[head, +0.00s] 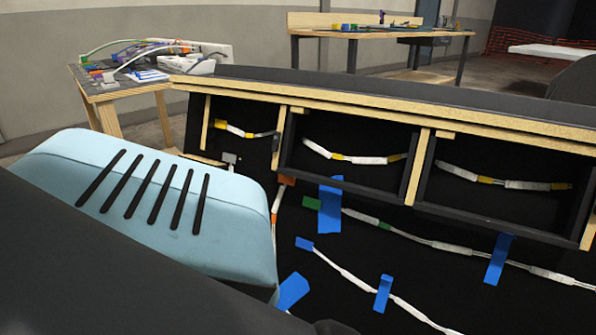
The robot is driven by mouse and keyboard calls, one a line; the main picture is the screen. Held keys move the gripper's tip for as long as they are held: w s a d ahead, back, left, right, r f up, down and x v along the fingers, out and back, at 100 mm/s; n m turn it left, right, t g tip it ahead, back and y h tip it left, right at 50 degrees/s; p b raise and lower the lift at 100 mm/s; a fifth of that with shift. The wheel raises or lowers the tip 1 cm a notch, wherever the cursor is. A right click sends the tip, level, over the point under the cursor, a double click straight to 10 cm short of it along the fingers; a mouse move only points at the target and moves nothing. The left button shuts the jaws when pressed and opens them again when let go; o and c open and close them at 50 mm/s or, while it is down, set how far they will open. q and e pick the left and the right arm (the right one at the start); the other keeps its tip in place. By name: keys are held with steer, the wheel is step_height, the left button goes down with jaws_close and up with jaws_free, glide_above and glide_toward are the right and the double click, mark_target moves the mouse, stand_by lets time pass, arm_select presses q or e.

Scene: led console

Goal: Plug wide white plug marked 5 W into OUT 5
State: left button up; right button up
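No plug with a readable 5 W mark and no socket with a readable OUT 5 label shows in the head view. White power units (190,66) with cables stand on a small side table at the far left; their markings are too small to read. Several white cable runs lie on the black console (400,262). One has a green end (311,203), one a blue end (304,243) and one an orange piece (287,181). I cannot tell whether any of these is the wide white plug. Neither of my grippers is in view.
The console has framed bays with wooden edges (423,165); white cables with yellow pieces hang in them. Blue tape strips (331,205) lie across the lower cables. The wooden side table (128,88) stands behind left. A workbench (380,34) stands further back.

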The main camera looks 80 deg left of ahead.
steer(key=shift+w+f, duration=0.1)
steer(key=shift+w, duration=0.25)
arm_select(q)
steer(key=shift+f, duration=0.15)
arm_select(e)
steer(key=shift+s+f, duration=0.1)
arm_select(q)
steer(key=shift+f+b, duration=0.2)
steer(key=shift+b, duration=0.1)
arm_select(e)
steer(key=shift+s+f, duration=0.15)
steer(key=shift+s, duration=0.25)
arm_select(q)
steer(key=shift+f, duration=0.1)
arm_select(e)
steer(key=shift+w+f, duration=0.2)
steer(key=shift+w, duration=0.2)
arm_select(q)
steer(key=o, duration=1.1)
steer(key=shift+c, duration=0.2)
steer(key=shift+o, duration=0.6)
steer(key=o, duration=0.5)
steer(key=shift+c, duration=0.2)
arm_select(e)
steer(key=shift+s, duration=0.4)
